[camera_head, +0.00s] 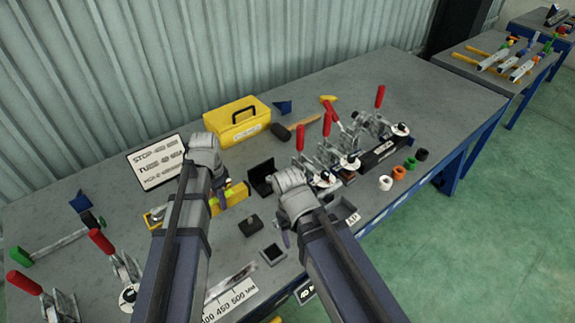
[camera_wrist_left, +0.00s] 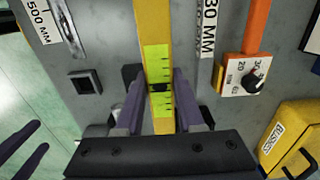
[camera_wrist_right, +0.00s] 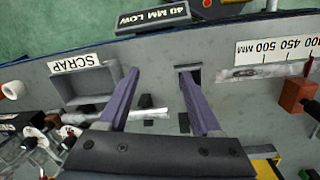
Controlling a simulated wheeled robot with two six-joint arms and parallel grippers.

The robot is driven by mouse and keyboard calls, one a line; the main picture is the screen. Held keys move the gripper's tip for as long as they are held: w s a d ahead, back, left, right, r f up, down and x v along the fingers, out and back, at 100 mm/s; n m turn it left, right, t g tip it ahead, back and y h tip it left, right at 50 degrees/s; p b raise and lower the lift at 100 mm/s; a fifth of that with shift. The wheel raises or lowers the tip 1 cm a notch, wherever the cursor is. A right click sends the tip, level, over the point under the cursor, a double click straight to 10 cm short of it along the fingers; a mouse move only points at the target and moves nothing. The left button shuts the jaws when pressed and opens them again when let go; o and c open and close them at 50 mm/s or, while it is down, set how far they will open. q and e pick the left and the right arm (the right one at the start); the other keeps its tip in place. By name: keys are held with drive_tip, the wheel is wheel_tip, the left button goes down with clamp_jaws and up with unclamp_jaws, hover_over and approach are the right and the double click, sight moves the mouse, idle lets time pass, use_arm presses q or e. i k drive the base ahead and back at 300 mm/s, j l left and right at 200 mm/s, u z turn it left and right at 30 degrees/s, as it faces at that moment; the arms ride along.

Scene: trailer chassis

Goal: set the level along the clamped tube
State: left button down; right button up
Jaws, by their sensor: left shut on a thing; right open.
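The level is a yellow bar with a green vial (camera_wrist_left: 158,65). In the left wrist view it runs up the picture between the fingers of my left gripper (camera_wrist_left: 158,85), which is shut on it. In the head view the level (camera_head: 237,194) shows in part behind my left arm. A short silver tube (camera_wrist_right: 150,113) shows beyond the right gripper's fingers near the clamps; how it is clamped is unclear. My right gripper (camera_wrist_right: 160,80) is open and empty above the bench. Toggle clamps with red handles (camera_head: 300,140) stand at the right of the bench.
A yellow toolbox (camera_head: 237,122) and hammer (camera_head: 302,122) lie at the back. More clamps (camera_head: 118,265) stand at left. The far right bench end is clear.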

sight(376, 153)
drive_tip(key=l, duration=0.5)
drive_tip(key=k+l, duration=0.15)
drive_tip(key=l, duration=0.4)
drive_tip(key=i+l, duration=0.1)
drive_tip(key=l, duration=0.35)
drive_tip(key=i+l, duration=0.15)
drive_tip(key=l, duration=0.25)
drive_tip(key=i+l, duration=0.1)
drive_tip(key=l, duration=0.35)
drive_tip(key=i+l, duration=0.15)
drive_tip(key=l, duration=0.3)
drive_tip(key=i+l, duration=0.15)
drive_tip(key=i, duration=0.4)
